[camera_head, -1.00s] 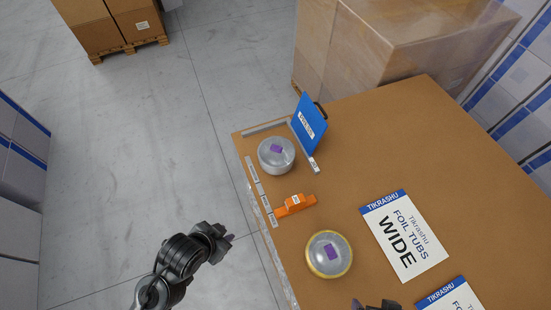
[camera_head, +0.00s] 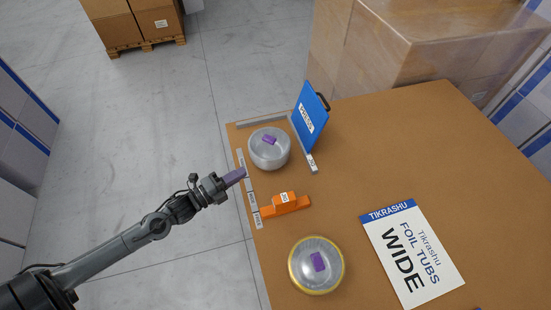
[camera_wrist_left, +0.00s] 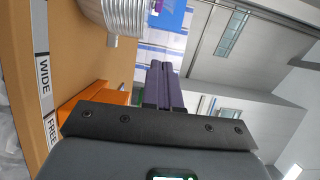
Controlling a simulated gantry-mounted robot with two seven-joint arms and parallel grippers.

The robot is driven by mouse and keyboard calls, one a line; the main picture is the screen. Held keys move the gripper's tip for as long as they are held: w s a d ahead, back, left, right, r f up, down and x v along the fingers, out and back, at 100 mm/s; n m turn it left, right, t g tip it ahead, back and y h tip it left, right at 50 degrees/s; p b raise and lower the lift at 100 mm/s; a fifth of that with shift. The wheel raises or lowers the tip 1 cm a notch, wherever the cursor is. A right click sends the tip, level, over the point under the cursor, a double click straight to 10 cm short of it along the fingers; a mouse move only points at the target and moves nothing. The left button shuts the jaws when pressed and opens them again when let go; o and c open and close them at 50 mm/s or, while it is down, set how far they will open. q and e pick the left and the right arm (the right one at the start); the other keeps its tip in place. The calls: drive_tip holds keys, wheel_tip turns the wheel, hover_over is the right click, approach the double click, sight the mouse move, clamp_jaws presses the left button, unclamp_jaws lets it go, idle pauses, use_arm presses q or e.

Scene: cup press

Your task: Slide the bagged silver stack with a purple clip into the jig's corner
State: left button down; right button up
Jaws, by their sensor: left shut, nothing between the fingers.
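A round silver stack (camera_head: 268,154) in a clear bag with a purple clip (camera_head: 269,140) on top stands between the jig's grey rails, a back rail (camera_head: 262,122) and a right rail (camera_head: 302,146). Bare table shows between it and the back rail. Its ribbed side also shows in the left wrist view (camera_wrist_left: 122,14). A second bagged silver stack (camera_head: 302,258), with a yellow rim and purple clip, stands nearer the front. My left gripper (camera_head: 241,174) is shut and empty at the table's left edge, apart from the jig stack and to its front left. My right gripper is out of view.
An orange block (camera_head: 286,204) stands between the two stacks. A blue panel (camera_head: 310,112) with a black handle stands beside the right rail. Label strips (camera_head: 252,198) line the left table edge.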

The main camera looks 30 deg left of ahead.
sight(266, 154)
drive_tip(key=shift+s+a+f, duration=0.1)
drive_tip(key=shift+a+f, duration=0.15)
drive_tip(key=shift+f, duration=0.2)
use_arm(q)
drive_tip(key=x, duration=0.4)
drive_tip(key=a+p+x, duration=0.1)
drive_tip(key=x, duration=0.3)
drive_tip(key=a+x, duration=0.1)
drive_tip(key=x, duration=0.3)
drive_tip(key=shift+w+f, duration=0.15)
drive_tip(key=shift+w, duration=0.25)
drive_tip(key=shift+w+a+p, duration=0.3)
drive_tip(key=shift+w, duration=0.15)
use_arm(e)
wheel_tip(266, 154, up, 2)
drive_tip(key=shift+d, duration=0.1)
